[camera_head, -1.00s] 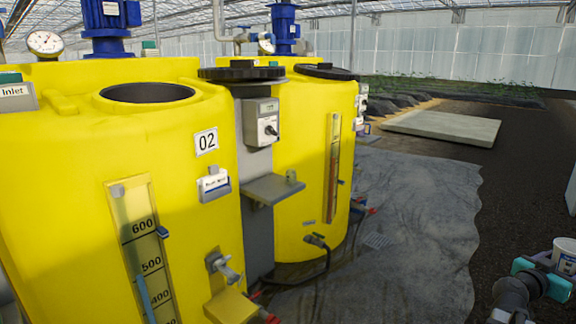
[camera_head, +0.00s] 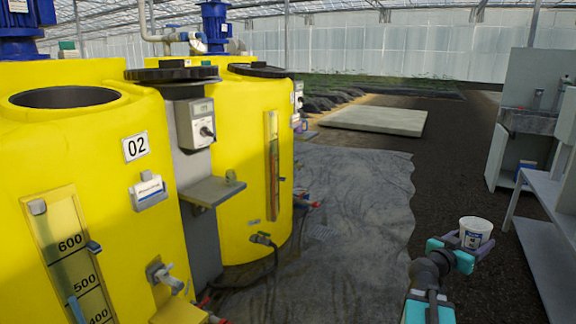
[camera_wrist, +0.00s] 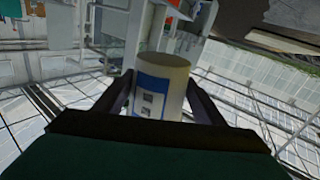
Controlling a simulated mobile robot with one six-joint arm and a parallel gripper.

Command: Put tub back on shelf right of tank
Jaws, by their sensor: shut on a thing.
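The tub (camera_head: 475,232) is a small white container with a dark blue label, held at the lower right in the head view. It also shows in the wrist view (camera_wrist: 166,80), between the two dark fingers. My gripper (camera_head: 468,243) is shut on it and holds it upright in the head view, in the air. The nearer yellow tank (camera_head: 95,165), marked 02, stands at the left. A second yellow tank (camera_head: 250,150) stands behind it.
A grey bench or rack (camera_head: 555,195) stands at the right edge, close to my gripper. A grey cabinet (camera_head: 525,110) stands behind it. Valves and a hose (camera_head: 262,240) stick out low from the tanks. The grey ground sheet (camera_head: 350,200) between is mostly clear.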

